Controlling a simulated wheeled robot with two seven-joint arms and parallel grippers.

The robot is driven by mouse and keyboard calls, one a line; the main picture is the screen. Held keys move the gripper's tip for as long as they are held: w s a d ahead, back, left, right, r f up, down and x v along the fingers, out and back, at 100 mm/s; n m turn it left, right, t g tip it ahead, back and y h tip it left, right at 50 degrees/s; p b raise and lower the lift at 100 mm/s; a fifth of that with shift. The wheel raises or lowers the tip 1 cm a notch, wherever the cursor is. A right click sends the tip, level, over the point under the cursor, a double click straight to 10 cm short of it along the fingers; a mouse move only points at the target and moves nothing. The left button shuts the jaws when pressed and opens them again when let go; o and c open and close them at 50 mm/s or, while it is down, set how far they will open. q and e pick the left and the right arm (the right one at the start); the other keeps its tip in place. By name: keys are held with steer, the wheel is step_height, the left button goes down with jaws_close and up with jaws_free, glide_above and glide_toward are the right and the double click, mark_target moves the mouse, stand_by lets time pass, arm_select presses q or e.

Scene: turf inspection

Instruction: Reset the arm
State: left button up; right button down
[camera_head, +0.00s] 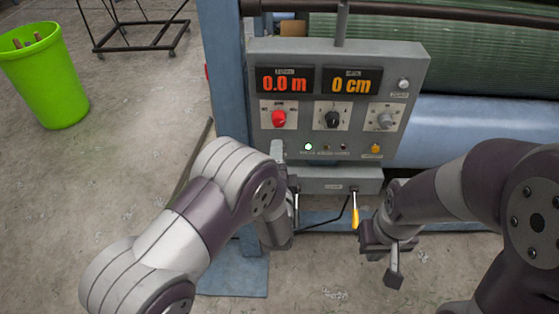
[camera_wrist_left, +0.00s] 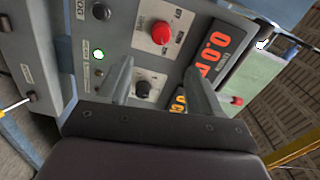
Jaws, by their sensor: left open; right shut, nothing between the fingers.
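My left gripper (camera_head: 278,150) is at the lower left of the grey control panel (camera_head: 415,62), partly hidden by its own arm. In the left wrist view its two fingers (camera_wrist_left: 163,88) are apart and empty, facing the panel, with the black knob (camera_wrist_left: 143,89) seen between them. The red knob (camera_wrist_left: 162,33) is beyond them; it also shows in the head view (camera_head: 279,119). My right gripper (camera_head: 393,275) is shut and empty, low to the right of the yellow-handled lever (camera_head: 355,216). Whether either gripper touches anything is unclear.
The red display (camera_head: 285,80) reads 0.0 m and the orange one (camera_head: 352,80) 0 cm. A lamp (camera_head: 308,146) is lit. A grey box (camera_head: 340,180) is under the panel. Rollers (camera_head: 470,125) lie behind. A green bin (camera_head: 45,80) stands left on open floor.

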arm_select(q)
steer(key=s+f+n+g+h, duration=0.1)
steer(key=s+f+n+g, duration=0.65)
steer(key=f+g, duration=0.3)
steer(key=s+a+r+n+g, duration=0.3)
steer(key=s+a+r+n, duration=0.1)
steer(key=s+a, duration=0.4)
steer(key=s+a+r+n+g+y, duration=0.1)
steer(key=s+a+r+n+g, duration=0.2)
steer(key=s+a+r+n, duration=0.2)
steer(key=s+a+r, duration=0.1)
steer(key=s+a, duration=0.2)
steer(key=a, duration=0.1)
steer(key=shift+s, duration=0.2)
steer(key=shift+s+a+r, duration=0.1)
steer(key=shift+a, duration=0.05)
